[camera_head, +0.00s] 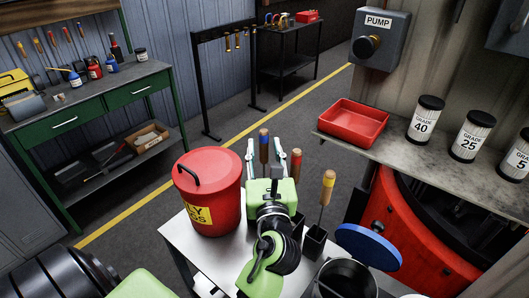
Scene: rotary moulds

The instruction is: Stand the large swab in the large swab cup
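Three upright handled tools stand at the white table; I cannot tell which is the large swab. One has a blue and wood handle (264,146), one a red and wood handle (296,165), one a yellowish wood handle (328,186) with a thin shaft going down into a black square cup (314,243). Another dark cup shows partly behind my wrist. My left gripper (267,158) has its pale fingers spread apart, pointing away from me. The blue handle appears between or behind them; contact is not clear. The lower ends of the blue and red tools are hidden. My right gripper is out of view.
A red lidded bin (208,195) stands close left of my gripper on the white table (180,238). A dark open pot (345,280) and a blue disc (368,247) are at right. A shelf holds a red tray (353,124) and grade jars (425,120).

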